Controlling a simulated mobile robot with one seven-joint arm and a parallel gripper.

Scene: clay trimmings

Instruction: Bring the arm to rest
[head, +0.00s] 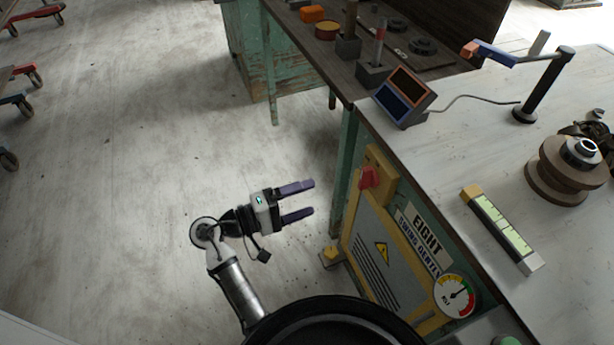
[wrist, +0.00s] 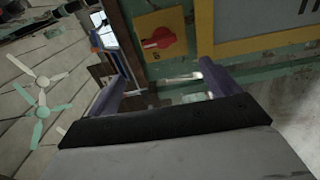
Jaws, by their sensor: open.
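My gripper (head: 312,200) is open and empty in the head view. Its two purple fingers point right, toward the side of the worktable, and stand apart from it with bare floor below. In the wrist view my gripper (wrist: 160,88) also shows open, with nothing between the fingers. Past the fingers there is a red knob (wrist: 158,40) on a yellow plate.
The worktable (head: 450,150) fills the right, bearing a slanted two-screen box (head: 404,97), a green-and-yellow bar (head: 500,230), a round wheel (head: 570,170) and a jointed stand (head: 545,90). A green cabinet (head: 250,60) stands behind. The floor (head: 130,180) to the left is open; wheeled carts stand at the far left.

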